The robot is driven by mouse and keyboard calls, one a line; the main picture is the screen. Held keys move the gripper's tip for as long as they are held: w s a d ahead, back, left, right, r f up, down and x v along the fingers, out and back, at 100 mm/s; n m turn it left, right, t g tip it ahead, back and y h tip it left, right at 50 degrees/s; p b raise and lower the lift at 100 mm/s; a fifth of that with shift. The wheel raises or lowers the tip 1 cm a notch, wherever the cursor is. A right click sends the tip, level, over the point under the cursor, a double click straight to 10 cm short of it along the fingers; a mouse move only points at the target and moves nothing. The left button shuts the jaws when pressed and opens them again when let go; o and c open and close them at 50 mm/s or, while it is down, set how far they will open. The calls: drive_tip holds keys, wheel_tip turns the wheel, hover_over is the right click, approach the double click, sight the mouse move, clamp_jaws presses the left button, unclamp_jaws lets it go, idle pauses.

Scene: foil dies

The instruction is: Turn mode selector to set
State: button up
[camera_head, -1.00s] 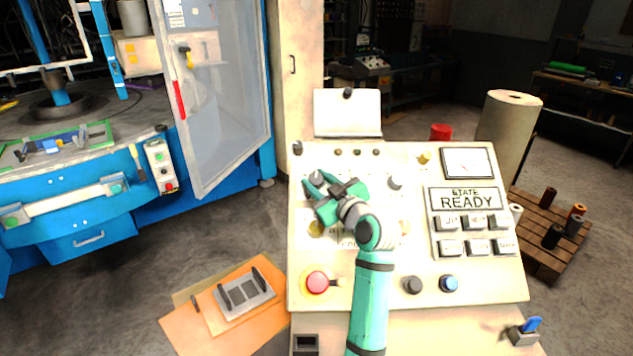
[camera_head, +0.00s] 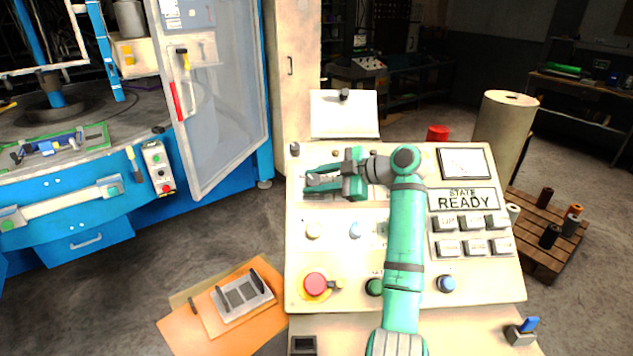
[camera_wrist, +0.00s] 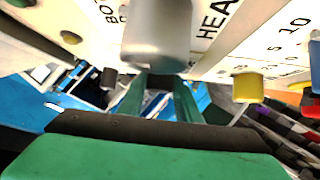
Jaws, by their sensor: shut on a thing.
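The control panel (camera_head: 300,250) faces me, and its display (camera_head: 464,199) reads "STATE READY". My gripper (camera_head: 314,188) is at the panel's upper left, pointing left, with its fingers shut on a grey selector knob (camera_head: 322,180). In the wrist view the grey knob (camera_wrist: 158,35) looms large at the top, and my green fingers (camera_wrist: 158,92) reach up to it. Partial lettering, "BO" and "HEA", stands on either side of it. The knob's pointer and full labels are hidden or unreadable, so its setting cannot be told.
My arm crosses the panel's middle and covers some controls. A red emergency button (camera_head: 316,285), blue button (camera_head: 446,283), pale blue knob (camera_head: 355,230) and keypad (camera_head: 473,236) surround it. A glass door (camera_head: 225,110) stands open at left. An analog meter (camera_head: 465,162) sits upper right.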

drive_tip(key=shift+r+n+g, duration=0.25)
drive_tip(key=shift+n+g, duration=0.05)
drive_tip(key=shift+n, duration=0.2)
drive_tip(key=shift+g, duration=0.3)
drive_tip(key=o, duration=1.1)
drive_tip(key=shift+c, duration=0.2)
drive_tip(key=shift+f, duration=0.1)
